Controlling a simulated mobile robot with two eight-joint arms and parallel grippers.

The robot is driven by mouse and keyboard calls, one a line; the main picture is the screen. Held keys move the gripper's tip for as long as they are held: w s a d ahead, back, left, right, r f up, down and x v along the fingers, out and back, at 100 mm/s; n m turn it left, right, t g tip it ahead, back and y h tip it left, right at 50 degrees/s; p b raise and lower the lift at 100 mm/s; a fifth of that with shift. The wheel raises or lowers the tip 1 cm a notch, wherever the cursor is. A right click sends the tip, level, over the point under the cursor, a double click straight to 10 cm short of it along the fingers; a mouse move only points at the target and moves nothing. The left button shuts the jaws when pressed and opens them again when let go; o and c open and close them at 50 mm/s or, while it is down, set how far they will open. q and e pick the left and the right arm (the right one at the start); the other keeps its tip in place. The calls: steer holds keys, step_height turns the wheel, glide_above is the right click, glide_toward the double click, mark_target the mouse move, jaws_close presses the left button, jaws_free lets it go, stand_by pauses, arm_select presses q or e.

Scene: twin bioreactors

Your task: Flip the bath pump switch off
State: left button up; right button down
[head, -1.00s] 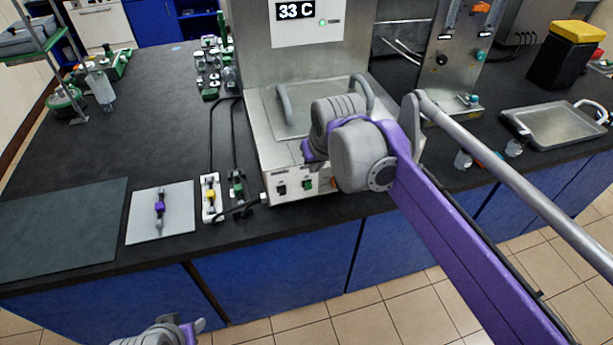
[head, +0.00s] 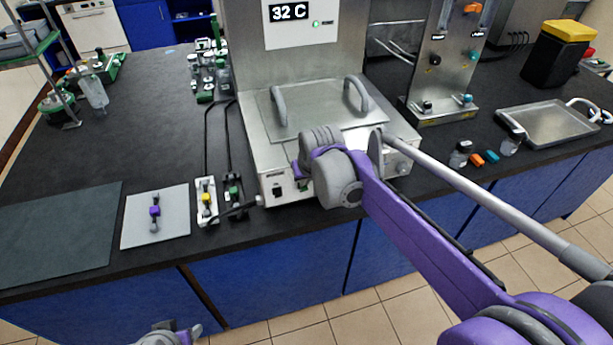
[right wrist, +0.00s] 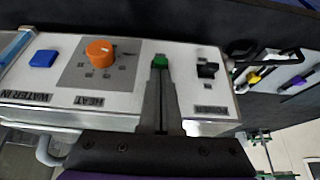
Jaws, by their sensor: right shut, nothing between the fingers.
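The bath (head: 262,130) is a steel unit with a lidded top and a white front panel (right wrist: 130,100). In the right wrist view the panel carries a green switch (right wrist: 160,61), a black power switch (right wrist: 207,71), an orange heat knob (right wrist: 99,51) and a blue water-in button (right wrist: 43,59). My right gripper (right wrist: 160,72) is shut and empty, its tips right at the green switch. Contact cannot be told. The fingers hide the label under that switch. In the head view my right gripper (head: 303,178) is at the panel front. My left gripper (head: 188,331) shows partly at the bottom edge.
A grey plate with a purple-centred part (head: 155,211) and small yellow and green clamps lie left of the bath. Black cables run beside it. A metal tray (head: 548,123) and small bottles stand right. The bench's left middle is clear.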

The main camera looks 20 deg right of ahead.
mark_target(305, 189)
steer(key=shift+s+f+t+b, duration=0.3)
steer(key=shift+s+t+b, duration=0.1)
steer(key=shift+t, duration=0.4)
stand_by(0.4)
steer(key=shift+s+f+t+b, duration=0.25)
steer(key=shift+f+t+b, duration=0.2)
steer(key=shift+t, duration=0.3)
steer(key=shift+s+f+t+b, duration=0.3)
steer(key=shift+t+b, duration=0.2)
steer(key=shift+t, duration=0.25)
steer(key=shift+s+f+t+b, duration=0.15)
steer(key=shift+t+b, duration=0.2)
steer(key=shift+t, duration=0.35)
steer(key=shift+w+r, duration=0.2)
steer(key=shift+r, duration=0.05)
steer(key=shift+r+p, duration=0.7)
steer(key=shift+p, duration=0.05)
steer(key=shift+s, duration=0.1)
